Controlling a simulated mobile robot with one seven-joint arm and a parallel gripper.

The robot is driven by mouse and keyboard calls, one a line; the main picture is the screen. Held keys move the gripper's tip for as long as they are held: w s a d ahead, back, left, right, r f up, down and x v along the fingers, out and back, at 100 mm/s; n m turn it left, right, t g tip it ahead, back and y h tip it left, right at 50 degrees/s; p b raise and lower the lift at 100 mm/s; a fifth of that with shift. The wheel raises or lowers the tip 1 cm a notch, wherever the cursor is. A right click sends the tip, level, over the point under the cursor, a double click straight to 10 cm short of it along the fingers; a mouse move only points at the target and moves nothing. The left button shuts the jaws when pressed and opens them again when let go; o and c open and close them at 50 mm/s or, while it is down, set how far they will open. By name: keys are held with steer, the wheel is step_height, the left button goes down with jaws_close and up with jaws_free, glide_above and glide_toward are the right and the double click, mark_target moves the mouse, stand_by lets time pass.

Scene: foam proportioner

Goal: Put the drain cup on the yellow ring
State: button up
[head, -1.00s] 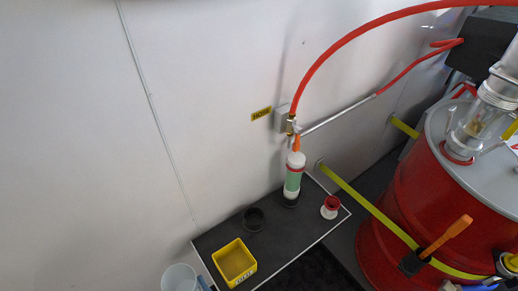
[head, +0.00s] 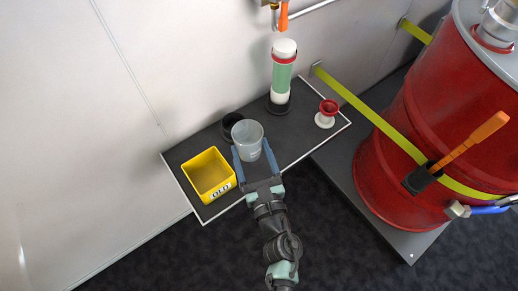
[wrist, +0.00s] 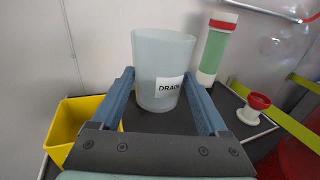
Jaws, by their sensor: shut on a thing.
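The drain cup (head: 247,135) is a translucent grey-white cup. In the wrist view the drain cup (wrist: 163,60) is upright and its label reads DRAIN. My gripper (head: 252,150) is shut on it, one blue finger on each side; the fingers of my gripper (wrist: 158,82) also show in the wrist view. The cup is over the dark shelf, between the yellow bin and the green-and-white cylinder. I cannot tell whether its base touches the shelf. I see no yellow ring in either view; the cup may hide part of the shelf.
On the shelf (head: 200,210) stand a yellow bin (head: 208,174) marked OLD, a black round holder (head: 230,122) close behind the cup, a green-and-white cylinder (head: 283,75) and a red-and-white fitting (head: 326,113). A red drum (head: 430,130) with a yellow strap stands right.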

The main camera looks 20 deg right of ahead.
mark_target(257, 170)
steer(key=w+d+f+b, duration=0.1)
steer(key=b, duration=0.1)
steer(key=w+d+f+b, duration=0.1)
steer(key=w+f+b, duration=0.1)
steer(key=shift+f, duration=0.15)
steer(key=shift+h, duration=0.3)
step_height(257, 170, down, 10)
steer(key=b, duration=0.5)
steer(key=shift+w+b, duration=0.1)
steer(key=shift+b, duration=0.3)
steer(key=shift+f+b, duration=0.1)
steer(key=shift+b, duration=0.2)
steer(key=o, duration=1.3)
